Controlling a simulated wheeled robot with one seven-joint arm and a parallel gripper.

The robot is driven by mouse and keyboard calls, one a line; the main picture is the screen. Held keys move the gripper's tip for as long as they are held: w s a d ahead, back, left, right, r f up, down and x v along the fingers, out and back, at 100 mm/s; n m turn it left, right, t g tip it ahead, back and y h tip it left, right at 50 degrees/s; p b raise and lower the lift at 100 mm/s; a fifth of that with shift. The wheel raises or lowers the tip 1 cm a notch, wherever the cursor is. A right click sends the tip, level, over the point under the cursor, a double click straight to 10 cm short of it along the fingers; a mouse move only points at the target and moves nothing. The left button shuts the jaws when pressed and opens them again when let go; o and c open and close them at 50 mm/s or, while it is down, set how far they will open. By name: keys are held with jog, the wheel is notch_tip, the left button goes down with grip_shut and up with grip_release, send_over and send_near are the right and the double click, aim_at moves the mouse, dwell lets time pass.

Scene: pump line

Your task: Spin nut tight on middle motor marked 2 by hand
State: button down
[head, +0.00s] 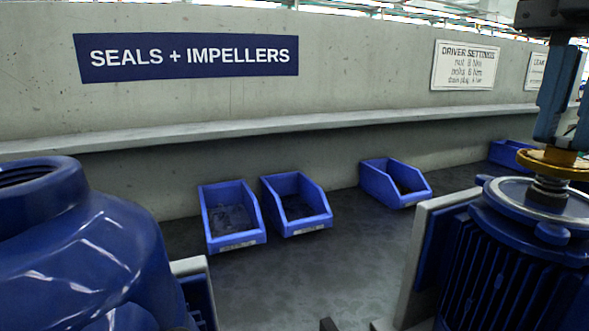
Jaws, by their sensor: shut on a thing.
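A blue finned motor (515,265) stands at the right edge, partly cut off by the frame. No number shows on it. A threaded stud (547,190) rises upright from its round top. A yellow nut (552,161) with a wide flange sits around the upper part of the stud, above the motor's top plate, with thread showing below it. My gripper (565,138) comes down from above at the top right, its fingers shut on the nut's raised middle. The far side of the nut and part of the grip are hidden.
A large blue pump housing (85,250) fills the lower left. Blue bins (232,217), (297,205), (395,184) stand along the concrete wall (350,70), under a ledge (250,127). Wall signs read "SEALS + IMPELLERS" (187,57) and "DRIVER SETTINGS" (464,66). The dark bench (300,270) between is clear.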

jog(key=shift+s+d+m+h, duration=0.2)
jog(key=shift+m+h, duration=0.1)
jog(key=shift+m, duration=0.3)
